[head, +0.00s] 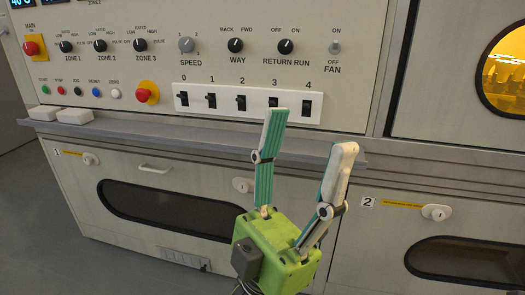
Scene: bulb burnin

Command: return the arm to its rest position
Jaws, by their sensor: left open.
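My left gripper (306,148) is in the head view at the lower middle, with a green body and two long fingers with teal pads. Its fingers are spread apart, and nothing is between them. The fingers point up toward the control panel (365,85). The left fingertip overlaps the lower edge of the white switch strip (225,105) near switches 3 and 4 in the picture; I cannot tell whether it touches. My right gripper is not in view.
A narrow grey ledge (150,134) runs below the panel, with two white blocks (73,115) at its left end. Below are cabinet doors with dark windows (160,214). Red stop buttons (143,95) and several knobs sit on the panel. Grey floor (35,230) is clear at left.

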